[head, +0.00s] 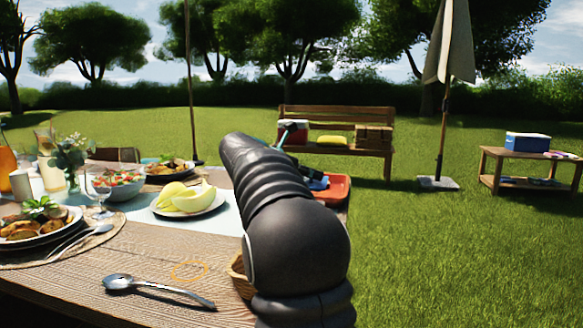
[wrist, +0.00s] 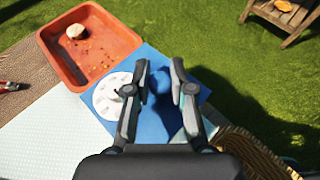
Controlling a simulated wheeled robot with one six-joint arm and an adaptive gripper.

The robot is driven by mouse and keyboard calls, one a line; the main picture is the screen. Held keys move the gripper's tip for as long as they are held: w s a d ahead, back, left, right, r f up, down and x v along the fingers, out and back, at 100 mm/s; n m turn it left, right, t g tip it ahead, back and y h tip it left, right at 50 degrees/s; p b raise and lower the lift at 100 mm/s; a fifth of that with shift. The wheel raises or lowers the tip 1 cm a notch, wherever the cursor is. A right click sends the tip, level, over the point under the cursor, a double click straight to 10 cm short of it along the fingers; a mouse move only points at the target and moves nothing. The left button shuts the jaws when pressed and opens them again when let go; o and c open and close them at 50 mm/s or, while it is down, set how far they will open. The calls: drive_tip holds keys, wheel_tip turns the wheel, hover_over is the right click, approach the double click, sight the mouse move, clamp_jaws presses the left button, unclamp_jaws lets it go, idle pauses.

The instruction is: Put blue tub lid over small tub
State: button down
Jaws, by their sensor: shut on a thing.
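My gripper (wrist: 160,65) is over a blue mat (wrist: 185,88) on the table, its two fingers apart with a rounded blue thing (wrist: 160,82) between them. This looks like the blue tub lid, though it blends with the mat and the shadow. A white round thing (wrist: 106,100) with dark marks lies on the mat just left of the left finger. I cannot tell whether it belongs to the small tub, which I cannot make out for certain. In the head view my arm hides the gripper.
An orange-red tray (wrist: 63,58) with a small pale round thing (wrist: 76,32) stands beside the mat; the tray also shows in the head view (head: 337,189). A wicker basket (wrist: 240,150) is at the right. A spoon (head: 160,290) and a melon plate (head: 190,209) are on the table.

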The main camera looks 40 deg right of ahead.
sight(310, 182)
drive_tip(key=shift+w, duration=0.25)
wheel_tip(310, 182, down, 3)
drive_tip(key=b, duration=0.4)
drive_tip(key=shift+s, duration=0.1)
drive_tip(key=shift+f+b, duration=0.8)
drive_tip(key=shift+f, duration=0.5)
drive_tip(key=shift+f, duration=0.45)
drive_tip(key=c, duration=0.9)
unclamp_jaws()
drive_tip(key=v, duration=1.2)
drive_tip(key=shift+f, duration=0.1)
